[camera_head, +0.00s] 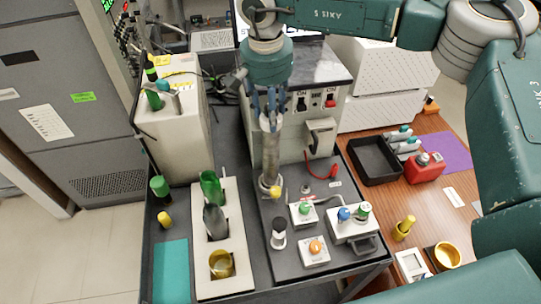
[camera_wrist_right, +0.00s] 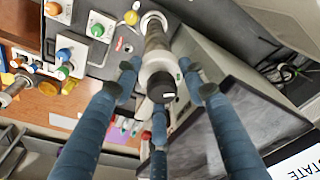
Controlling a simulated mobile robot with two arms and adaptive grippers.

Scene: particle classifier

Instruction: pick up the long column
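The long column (camera_head: 271,155) is a grey-brown tube standing upright on the dark bench, with a pale collar near its top. My right gripper (camera_head: 268,108) points down over its upper end. In the right wrist view the column (camera_wrist_right: 156,40) shows end-on, with a dark cap towards the camera. The blue fingers of the right gripper (camera_wrist_right: 160,80) are spread around the cap and collar. They look open, and I cannot tell whether any finger touches the column. My left gripper is not in view.
Behind the column stands a grey box with switches (camera_head: 318,100). In front are small boxes with coloured knobs (camera_head: 314,250). A black tray (camera_head: 372,165) lies on the wooden table at right.

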